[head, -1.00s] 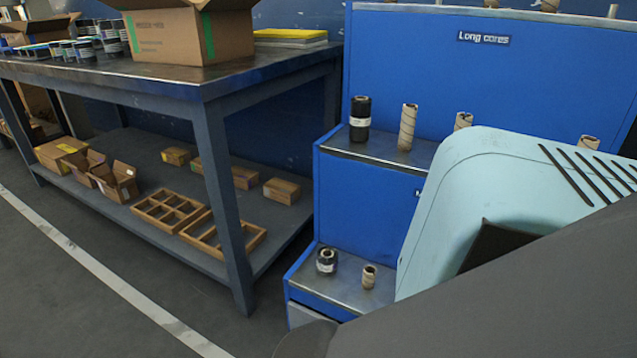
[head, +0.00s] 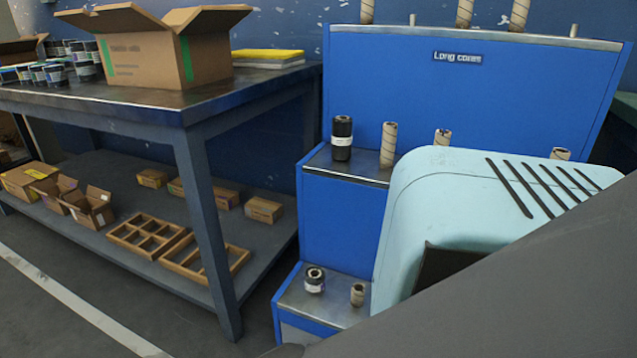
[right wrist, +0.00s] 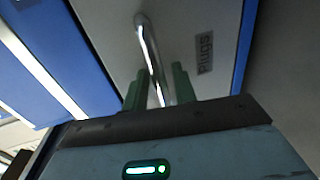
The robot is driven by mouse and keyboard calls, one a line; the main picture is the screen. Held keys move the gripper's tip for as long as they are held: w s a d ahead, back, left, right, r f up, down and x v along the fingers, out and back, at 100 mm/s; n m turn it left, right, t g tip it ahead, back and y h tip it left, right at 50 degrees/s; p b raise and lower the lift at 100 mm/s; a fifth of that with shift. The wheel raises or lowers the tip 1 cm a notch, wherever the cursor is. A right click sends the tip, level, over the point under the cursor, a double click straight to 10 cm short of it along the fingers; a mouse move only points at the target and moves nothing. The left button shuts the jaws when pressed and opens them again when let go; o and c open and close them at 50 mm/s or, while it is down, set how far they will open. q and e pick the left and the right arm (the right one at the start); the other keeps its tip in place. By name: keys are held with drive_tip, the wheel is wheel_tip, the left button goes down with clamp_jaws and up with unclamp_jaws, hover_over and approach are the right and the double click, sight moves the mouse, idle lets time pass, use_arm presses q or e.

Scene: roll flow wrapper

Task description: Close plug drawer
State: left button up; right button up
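In the right wrist view, the grey front of the plug drawer (right wrist: 203,22) carries a label reading "Plugs" (right wrist: 205,54). Its shiny metal bar handle (right wrist: 149,48) runs down toward my right gripper (right wrist: 158,92). The two dark green fingers stand apart, one on each side of the handle's lower end, with small gaps seeming to show beside the bar. How far the drawer stands out cannot be told. In the head view, the drawer front is not seen, and my pale arm covers the lower right. My left gripper is not in view.
A blue stepped cabinet (head: 455,95) labelled "Long cores" holds several upright cores and a black roll (head: 342,138). Left of it is a dark workbench (head: 150,105) with an open cardboard box (head: 150,55) on top and wooden trays (head: 146,236) below. Floor shows at lower left.

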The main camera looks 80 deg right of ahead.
drive_tip(key=p+v, duration=0.1)
drive_tip(key=v, duration=0.7)
drive_tip(key=shift+p, duration=0.35)
drive_tip(key=shift+d, duration=0.1)
